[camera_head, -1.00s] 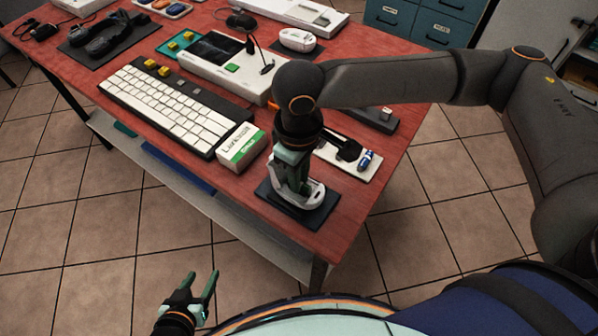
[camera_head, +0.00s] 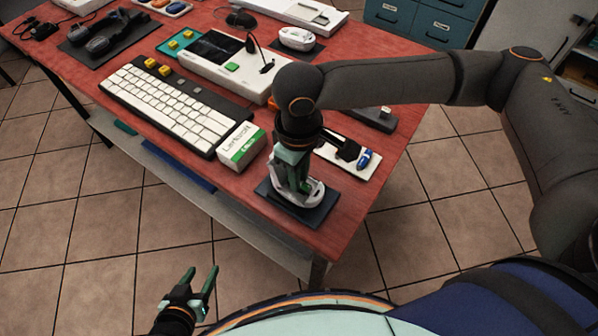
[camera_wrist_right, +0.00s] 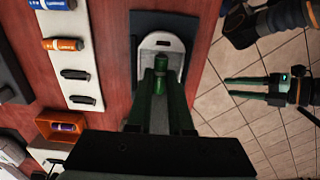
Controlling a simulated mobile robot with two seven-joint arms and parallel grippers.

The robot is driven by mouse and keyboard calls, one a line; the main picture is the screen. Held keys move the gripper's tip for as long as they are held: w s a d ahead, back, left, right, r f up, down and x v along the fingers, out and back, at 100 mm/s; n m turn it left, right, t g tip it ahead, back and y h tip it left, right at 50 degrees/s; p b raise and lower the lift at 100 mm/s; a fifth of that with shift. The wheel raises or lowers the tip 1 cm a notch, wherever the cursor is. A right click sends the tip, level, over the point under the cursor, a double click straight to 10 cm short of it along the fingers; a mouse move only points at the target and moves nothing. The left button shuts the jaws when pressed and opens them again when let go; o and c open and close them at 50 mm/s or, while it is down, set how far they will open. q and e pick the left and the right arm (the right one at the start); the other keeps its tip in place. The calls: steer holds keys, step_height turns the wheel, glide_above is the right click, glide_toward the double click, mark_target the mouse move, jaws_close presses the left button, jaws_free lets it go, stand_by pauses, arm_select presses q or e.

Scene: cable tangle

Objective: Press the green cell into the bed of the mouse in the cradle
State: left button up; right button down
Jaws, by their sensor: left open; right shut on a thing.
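The white mouse (camera_head: 316,188) sits in the dark cradle (camera_head: 322,216) at the table's near right corner. It also shows in the right wrist view (camera_wrist_right: 176,42), with the dark cradle (camera_wrist_right: 147,22) around it. My right gripper (camera_head: 296,188) points down over the mouse. In the right wrist view its fingers (camera_wrist_right: 161,66) are shut on the green cell (camera_wrist_right: 161,60), which is at the mouse's open body. The fingers hide part of the bed, so I cannot tell whether the cell is seated. My left gripper (camera_head: 204,280) is open and empty, off the table's front edge.
A white keyboard (camera_head: 165,107) and a white-green box (camera_head: 241,146) lie left of the cradle. A white tray (camera_wrist_right: 90,90) with several cells and an orange bin (camera_wrist_right: 45,127) are beside it. A tester (camera_head: 205,65) and another mouse (camera_head: 297,38) stand farther back.

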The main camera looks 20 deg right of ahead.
steer(key=shift+p, duration=0.55)
steer(key=shift+f, duration=0.45)
stand_by(0.8)
steer(key=c, duration=1.1)
jaws_free()
steer(key=shift+r, duration=0.1)
steer(key=shift+r+p, duration=1.7)
steer(key=shift+p, duration=1)
